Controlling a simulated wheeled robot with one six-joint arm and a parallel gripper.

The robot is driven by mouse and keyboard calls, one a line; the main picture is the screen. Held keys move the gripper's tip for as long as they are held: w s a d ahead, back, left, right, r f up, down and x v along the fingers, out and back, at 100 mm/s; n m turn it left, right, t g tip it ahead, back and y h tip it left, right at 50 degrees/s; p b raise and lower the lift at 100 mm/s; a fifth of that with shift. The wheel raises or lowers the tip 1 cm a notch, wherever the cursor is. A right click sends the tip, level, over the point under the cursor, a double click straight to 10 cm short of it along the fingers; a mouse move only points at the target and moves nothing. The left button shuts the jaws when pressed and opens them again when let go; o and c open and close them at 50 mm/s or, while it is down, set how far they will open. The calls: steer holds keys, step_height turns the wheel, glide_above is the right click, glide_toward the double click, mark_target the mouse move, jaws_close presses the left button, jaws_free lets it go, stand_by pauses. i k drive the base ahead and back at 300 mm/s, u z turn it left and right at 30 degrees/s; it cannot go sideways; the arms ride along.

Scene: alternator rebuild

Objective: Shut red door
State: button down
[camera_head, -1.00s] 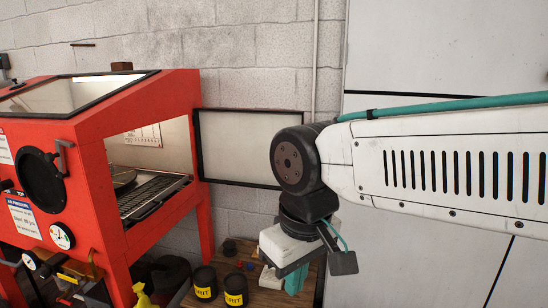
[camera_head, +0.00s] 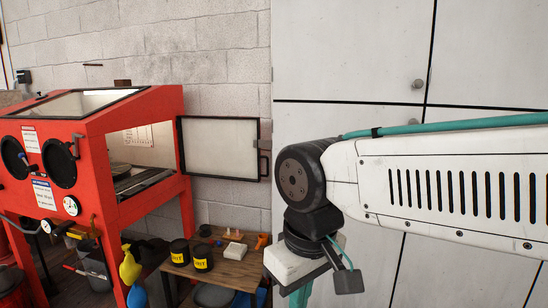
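The red blast cabinet (camera_head: 93,145) stands at the left, its side opening (camera_head: 128,150) uncovered, with a grate and a round part visible inside. Its door (camera_head: 219,148), a pale panel in a black frame, is swung wide open to the right, against or near the block wall. A handle (camera_head: 264,165) is at the door's right edge and a small latch piece is above it. My gripper (camera_head: 305,277) hangs from my arm to the right of and below the door, apart from it. Its fingertips are not clearly shown, so its opening cannot be told.
A wooden bench (camera_head: 225,266) below the door holds black grit tubs (camera_head: 202,258), a white block (camera_head: 235,250) and small parts. A yellow spray bottle (camera_head: 130,265) is by the cabinet's leg. White wall cabinets (camera_head: 345,50) fill the right side.

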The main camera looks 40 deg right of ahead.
mark_target(221, 147)
steer(key=z, duration=0.85)
steer(key=i, duration=1.4)
steer(key=u, duration=0.15)
steer(key=k, duration=0.6)
steer(key=u, duration=0.7)
steer(key=i, duration=1.15)
steer(key=z, duration=0.1)
